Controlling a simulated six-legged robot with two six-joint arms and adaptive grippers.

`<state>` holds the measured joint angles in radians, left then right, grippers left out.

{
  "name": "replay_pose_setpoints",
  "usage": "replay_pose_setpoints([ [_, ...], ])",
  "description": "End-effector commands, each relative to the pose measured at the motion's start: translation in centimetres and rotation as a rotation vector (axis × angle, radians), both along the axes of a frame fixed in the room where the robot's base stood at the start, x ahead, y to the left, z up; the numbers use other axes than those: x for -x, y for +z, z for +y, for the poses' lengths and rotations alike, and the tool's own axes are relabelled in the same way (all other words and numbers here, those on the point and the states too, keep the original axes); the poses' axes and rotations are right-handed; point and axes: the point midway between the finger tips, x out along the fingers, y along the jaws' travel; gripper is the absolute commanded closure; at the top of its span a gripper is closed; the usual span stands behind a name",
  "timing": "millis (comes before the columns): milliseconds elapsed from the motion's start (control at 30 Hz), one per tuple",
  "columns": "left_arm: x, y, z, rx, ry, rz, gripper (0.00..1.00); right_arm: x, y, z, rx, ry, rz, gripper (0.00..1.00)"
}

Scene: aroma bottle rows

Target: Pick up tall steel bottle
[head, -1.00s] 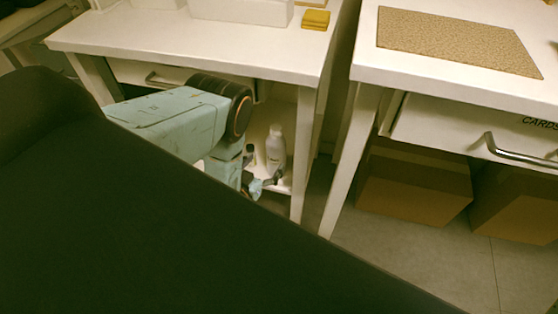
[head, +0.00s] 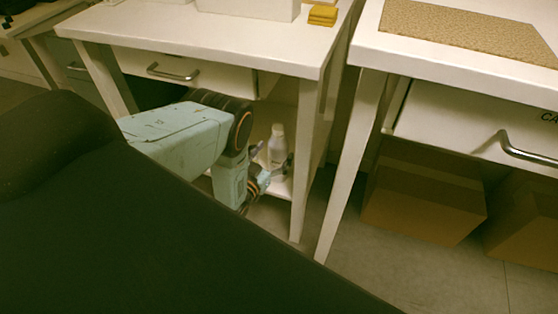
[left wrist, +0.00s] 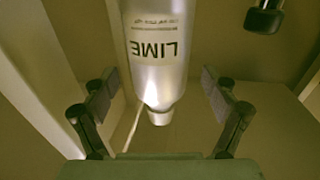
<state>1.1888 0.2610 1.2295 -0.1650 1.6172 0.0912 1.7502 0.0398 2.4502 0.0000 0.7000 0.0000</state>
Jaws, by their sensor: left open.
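The tall steel bottle (head: 277,148) stands upright on a low shelf under the left table in the head view. In the left wrist view the same bottle (left wrist: 155,50) appears upside down, a silvery body with the word LIME and its narrow cap toward me. My left gripper (head: 278,168) is low in front of the bottle, its fingers partly hidden by the arm in the head view. In the left wrist view my left gripper (left wrist: 153,88) is open, one finger on each side of the bottle with gaps. My right gripper is not in view.
A dark-capped item (left wrist: 264,18) stands close beside the bottle. The low shelf is boxed in by the table's legs (head: 306,150) and a drawer (head: 180,72) above. Cardboard boxes (head: 425,195) sit under the right table (head: 450,75).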

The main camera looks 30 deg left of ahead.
Motion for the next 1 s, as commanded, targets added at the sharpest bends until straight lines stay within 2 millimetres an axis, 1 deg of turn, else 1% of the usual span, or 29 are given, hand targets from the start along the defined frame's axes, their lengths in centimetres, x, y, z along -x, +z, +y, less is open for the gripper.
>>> replay_pose_setpoints([
  [33,-0.7,-0.3,0.1,0.0,0.0,-0.002,0.14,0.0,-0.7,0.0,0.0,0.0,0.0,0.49],
  [100,-1.6,-0.2,0.1,0.0,0.0,-0.002,0.14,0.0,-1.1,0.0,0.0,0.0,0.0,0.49],
  [200,-2.4,-0.2,0.1,0.0,0.001,0.0,0.14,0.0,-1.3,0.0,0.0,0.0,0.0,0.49],
  [467,-2.7,0.0,0.0,0.0,0.001,0.001,0.14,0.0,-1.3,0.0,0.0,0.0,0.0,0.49],
  [567,-2.7,-0.1,-0.1,-0.001,0.001,0.001,0.21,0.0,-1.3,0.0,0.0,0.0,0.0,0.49],
  [1000,-2.6,-0.1,0.0,0.0,0.001,0.002,0.58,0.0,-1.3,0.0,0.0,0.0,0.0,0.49],
])
